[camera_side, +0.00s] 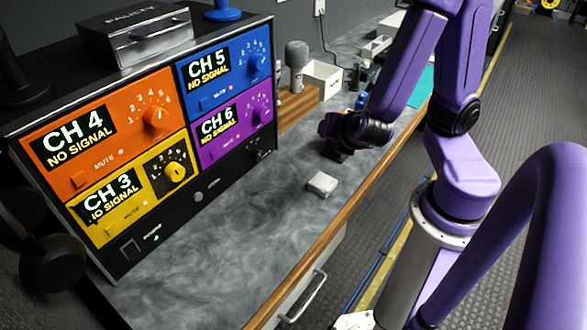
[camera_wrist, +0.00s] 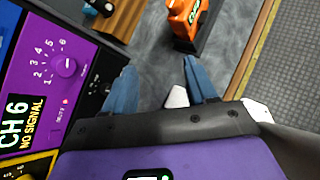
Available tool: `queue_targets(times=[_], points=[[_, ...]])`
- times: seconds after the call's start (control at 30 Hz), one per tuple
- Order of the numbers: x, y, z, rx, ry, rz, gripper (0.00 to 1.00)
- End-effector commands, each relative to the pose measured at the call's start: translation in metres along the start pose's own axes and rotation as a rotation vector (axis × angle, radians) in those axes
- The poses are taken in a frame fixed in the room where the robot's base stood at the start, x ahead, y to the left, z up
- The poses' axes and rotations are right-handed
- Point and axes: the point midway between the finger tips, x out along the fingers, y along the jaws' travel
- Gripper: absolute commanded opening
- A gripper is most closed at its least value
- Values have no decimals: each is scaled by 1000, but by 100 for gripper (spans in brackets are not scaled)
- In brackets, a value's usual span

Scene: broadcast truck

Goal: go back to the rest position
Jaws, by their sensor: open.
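My gripper (camera_wrist: 159,84) is open in the wrist view, with its two blue fingers spread apart and nothing held between them. A small white block (camera_wrist: 177,97) shows between the fingers, nearer the right one, lying on the grey counter below. The same block (camera_side: 321,184) lies on the counter in the side view. My arm reaches over the counter in the side view, its wrist beyond the block; I cannot make out the fingertips there.
A rack of coloured channel panels (camera_side: 150,130) stands at the left, close to the left finger in the wrist view. An orange device (camera_wrist: 187,18) stands in a dark holder ahead. A microphone (camera_side: 297,62) and a white box (camera_side: 323,78) stand farther back. The front counter (camera_side: 235,240) is clear.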

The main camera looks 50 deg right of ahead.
Motion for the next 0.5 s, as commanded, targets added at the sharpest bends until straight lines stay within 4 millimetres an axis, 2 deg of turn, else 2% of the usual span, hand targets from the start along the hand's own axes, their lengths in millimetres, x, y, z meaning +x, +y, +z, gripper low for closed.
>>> queue_targets(times=[0.23,0.5], points=[[-43,-33,-11,442,276,-312,57],[-104,-41,-31,786,581,-596,57]])
